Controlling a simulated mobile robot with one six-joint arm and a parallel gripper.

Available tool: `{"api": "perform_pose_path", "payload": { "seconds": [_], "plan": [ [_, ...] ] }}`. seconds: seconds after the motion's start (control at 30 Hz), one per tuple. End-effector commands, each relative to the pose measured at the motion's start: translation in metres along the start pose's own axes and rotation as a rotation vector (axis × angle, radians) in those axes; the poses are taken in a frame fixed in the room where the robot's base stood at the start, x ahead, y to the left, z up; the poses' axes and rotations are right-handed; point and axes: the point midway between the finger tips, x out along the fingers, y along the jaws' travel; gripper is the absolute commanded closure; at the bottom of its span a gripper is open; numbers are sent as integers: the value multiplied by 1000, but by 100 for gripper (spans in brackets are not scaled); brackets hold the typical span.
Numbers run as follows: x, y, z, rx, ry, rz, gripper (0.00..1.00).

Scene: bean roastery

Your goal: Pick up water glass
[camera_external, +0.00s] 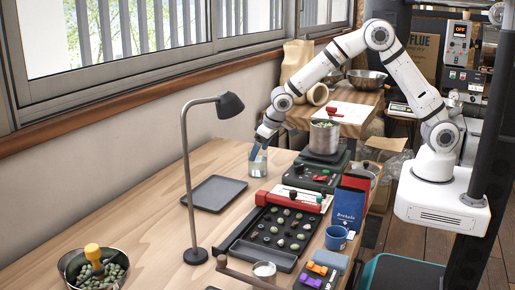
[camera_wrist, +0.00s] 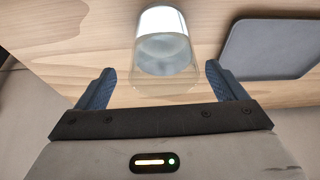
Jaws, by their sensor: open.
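The clear water glass (camera_external: 257,168) stands upright on the wooden table below my gripper. My gripper (camera_external: 259,146) reaches down to it from the upper right, with its blue fingers at the height of the glass's top. In the wrist view the glass (camera_wrist: 164,48) appears ahead of and between the two spread blue fingers of my gripper (camera_wrist: 160,70). The gripper is open and holds nothing. A gap shows on each side of the glass. I cannot tell whether the fingertips overlap the rim in depth.
A dark grey tray (camera_external: 214,193) lies left of the glass and also shows in the wrist view (camera_wrist: 272,48). A black desk lamp (camera_external: 190,175) stands further left.

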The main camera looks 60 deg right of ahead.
Motion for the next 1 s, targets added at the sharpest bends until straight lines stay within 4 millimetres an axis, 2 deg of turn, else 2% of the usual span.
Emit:
{"api": "perform_pose_path", "payload": {
  "seconds": [0.3, 0.63, 1.0],
  "plan": [
    [43, -4, 2, -1, -2, 0, 9],
    [50, -4, 2, -1, -1, 0, 9],
    [50, -4, 2, -1, -1, 0, 39]
  ]
}}
